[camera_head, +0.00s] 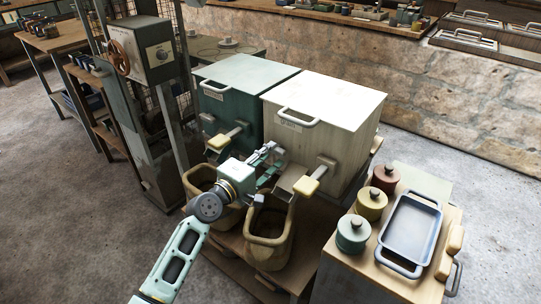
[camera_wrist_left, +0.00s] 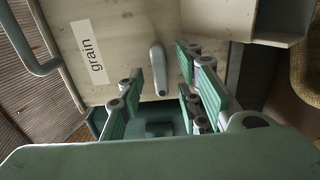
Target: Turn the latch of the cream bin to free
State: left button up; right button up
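The cream bin (camera_head: 326,108) stands right of a dark green bin, its lid closed and a handle at its front edge. In the left wrist view its front panel (camera_wrist_left: 120,22) carries a "grain" label. The latch (camera_wrist_left: 158,68), a short grey lever, points roughly up and down in that picture. My left gripper (camera_head: 272,163) is at the bin's front; in the wrist view its green-padded fingers (camera_wrist_left: 162,72) are open, one on each side of the latch. Whether they touch it I cannot tell. The latch is not distinguishable in the head view. My right gripper is not in view.
The green bin (camera_head: 243,93) adjoins on the left. A cream-knobbed lever (camera_head: 307,186) sticks out of the cream bin's lower front. Two tan baskets stand below; one is the front basket (camera_head: 269,240). Canisters and a blue tray (camera_head: 410,228) occupy the table at right.

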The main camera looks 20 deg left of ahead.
pick_arm(q)
jog(key=shift+w+d, duration=0.25)
jog(key=shift+w, duration=0.3)
grip_shut()
